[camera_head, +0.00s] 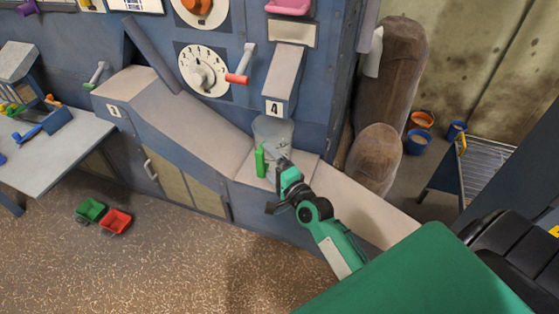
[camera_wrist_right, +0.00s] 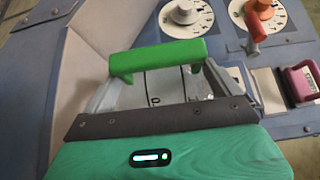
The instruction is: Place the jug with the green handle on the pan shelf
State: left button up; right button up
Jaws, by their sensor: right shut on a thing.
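The jug (camera_head: 273,131) is grey and see-through, with a bright green handle (camera_head: 260,161) on its left side. It is below the spout marked 4, over the pale ledge (camera_head: 304,166); I cannot tell whether it touches the ledge. My right gripper (camera_head: 284,172) is shut on the jug from the near side. I cannot tell for sure which surface is the pan shelf. My left gripper is out of view.
The spout marked 4 (camera_head: 284,82) hangs close above the jug. A dial (camera_head: 203,70) and a red-handled crank (camera_head: 240,70) are on the blue machine. Brown sacks (camera_head: 374,158) stand to the right. Green and red carts (camera_head: 116,221) sit on the floor at left.

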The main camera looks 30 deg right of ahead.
aim_at(282, 153)
jog(key=w+d, duration=0.2)
jog(key=w+d+p, duration=0.1)
jog(key=w+d, duration=0.1)
jog(key=shift+d+r, duration=0.15)
jog(key=shift+d, duration=0.25)
jog(key=shift+w+d+f, duration=0.1)
jog(key=shift+d+f, duration=0.05)
jog(key=shift+f, duration=0.45)
jog(key=shift+w+d+f, duration=0.1)
jog(key=shift+f, duration=1)
notch_tip(282, 153, down, 3)
jog(key=shift+f+p, duration=0.1)
jog(key=shift+p, duration=0.4)
jog(key=shift+f, duration=0.2)
jog(key=shift+w+d+f, duration=0.1)
jog(key=shift+d+f, duration=0.05)
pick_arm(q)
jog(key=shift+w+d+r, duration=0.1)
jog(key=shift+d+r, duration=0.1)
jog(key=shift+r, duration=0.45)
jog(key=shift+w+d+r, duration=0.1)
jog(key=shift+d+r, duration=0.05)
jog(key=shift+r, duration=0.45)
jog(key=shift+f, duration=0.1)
